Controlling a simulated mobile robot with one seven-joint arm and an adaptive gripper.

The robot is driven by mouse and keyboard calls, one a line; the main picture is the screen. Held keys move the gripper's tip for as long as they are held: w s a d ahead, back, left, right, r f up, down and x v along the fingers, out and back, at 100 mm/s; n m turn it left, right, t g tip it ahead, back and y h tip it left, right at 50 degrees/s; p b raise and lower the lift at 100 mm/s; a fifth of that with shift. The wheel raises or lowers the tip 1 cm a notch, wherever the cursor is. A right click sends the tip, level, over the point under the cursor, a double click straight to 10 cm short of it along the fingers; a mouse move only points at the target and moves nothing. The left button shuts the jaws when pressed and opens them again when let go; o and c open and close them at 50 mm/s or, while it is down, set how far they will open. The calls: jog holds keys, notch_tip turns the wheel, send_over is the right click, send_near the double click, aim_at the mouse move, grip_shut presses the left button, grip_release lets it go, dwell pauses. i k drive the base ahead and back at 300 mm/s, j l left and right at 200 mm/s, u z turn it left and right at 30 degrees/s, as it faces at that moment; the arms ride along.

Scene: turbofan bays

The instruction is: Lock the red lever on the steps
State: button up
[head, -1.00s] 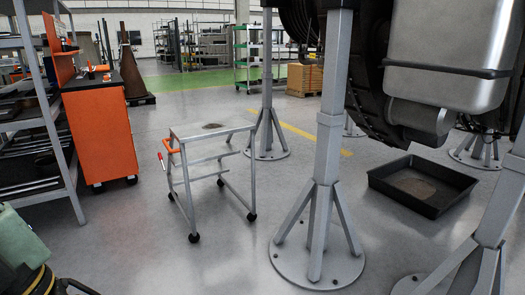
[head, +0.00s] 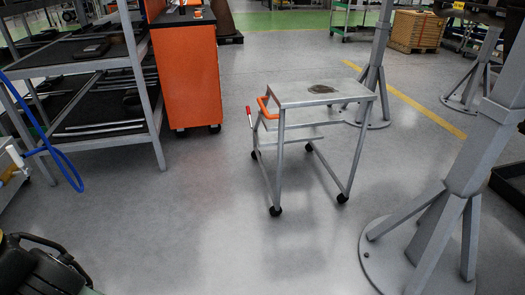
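The steps (head: 318,93) are a small grey metal stand on black castors, upright on the floor right of the middle in the head view. An orange handle (head: 266,107) is on their upper left side. The red lever (head: 249,117) is a short, thin bar at the left side, just below and left of the orange handle. It stands roughly upright, and the picture is too small to tell whether it is locked. A dark stain marks the top plate.
A grey jack stand (head: 465,185) with a round base stands close by on the right. Shelving (head: 150,115) and an orange cabinet (head: 187,80) are at left. A blue hose (head: 65,165) hangs at far left. The floor before the steps is clear.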

aim_at(248, 110)
jog(key=i+j, duration=0.2)
jog(key=i, duration=0.2)
jog(key=i+j, duration=0.2)
jog(key=i, duration=0.25)
jog(key=i+j, duration=0.2)
jog(key=i, duration=0.2)
jog(key=i+j, duration=0.15)
jog(key=i, duration=0.25)
